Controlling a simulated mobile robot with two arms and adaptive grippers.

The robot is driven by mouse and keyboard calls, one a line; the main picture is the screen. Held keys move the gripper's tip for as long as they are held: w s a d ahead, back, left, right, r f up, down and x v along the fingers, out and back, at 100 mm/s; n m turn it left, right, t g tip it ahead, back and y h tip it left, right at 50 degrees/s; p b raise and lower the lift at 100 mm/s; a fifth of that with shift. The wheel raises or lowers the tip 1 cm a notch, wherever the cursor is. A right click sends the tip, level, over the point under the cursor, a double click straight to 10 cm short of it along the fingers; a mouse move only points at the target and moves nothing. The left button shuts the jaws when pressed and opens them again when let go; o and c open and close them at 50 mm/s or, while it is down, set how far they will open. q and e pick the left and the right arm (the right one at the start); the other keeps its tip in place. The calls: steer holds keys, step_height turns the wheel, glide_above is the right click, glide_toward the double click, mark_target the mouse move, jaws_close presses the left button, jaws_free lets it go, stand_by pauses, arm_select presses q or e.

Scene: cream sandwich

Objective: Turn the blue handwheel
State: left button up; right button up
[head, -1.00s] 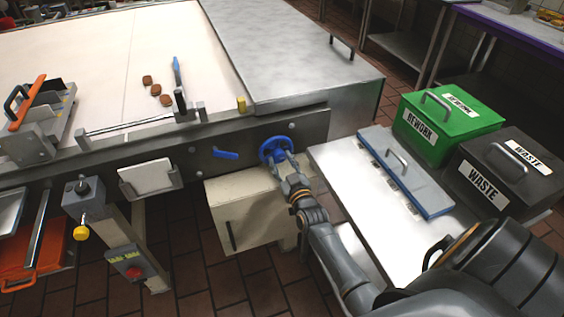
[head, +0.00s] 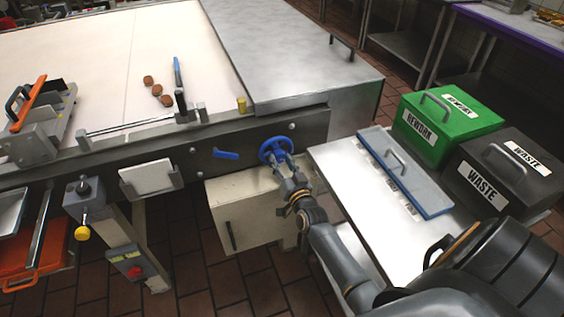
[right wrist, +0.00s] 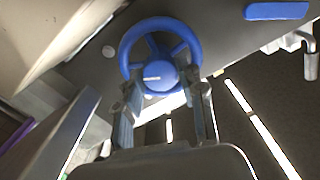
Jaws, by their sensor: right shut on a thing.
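The blue handwheel (head: 270,141) is on the dark front rail of the conveyor, in the middle of the head view. It also shows in the right wrist view (right wrist: 192,45), with its rim, spokes and round hub facing me. My right gripper (head: 281,161) is at the wheel's lower right side. In the right wrist view its fingers (right wrist: 166,100) lie either side of the hub and lower rim, shut on the wheel. The exact contact is partly hidden. My left gripper is not in view.
A blue lever (head: 226,154) sits left of the wheel on the rail (head: 320,122). A cream box (head: 232,205) is below. A steel side table (head: 345,175) with a blue-edged lid (head: 420,190), a green REWORK bin (head: 450,115) and a black WASTE bin (head: 520,160) stand right.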

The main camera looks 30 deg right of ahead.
steer(key=m, duration=0.5)
steer(key=shift+m, duration=0.3)
steer(key=m+b, duration=0.1)
steer(key=m, duration=0.5)
steer(key=shift+b, duration=0.3)
steer(key=m+b, duration=0.1)
steer(key=m, duration=0.5)
steer(key=shift+m+b, duration=0.3)
steer(key=m+b, duration=0.1)
steer(key=m, duration=0.4)
steer(key=shift+m, duration=0.3)
steer(key=o, duration=1.2)
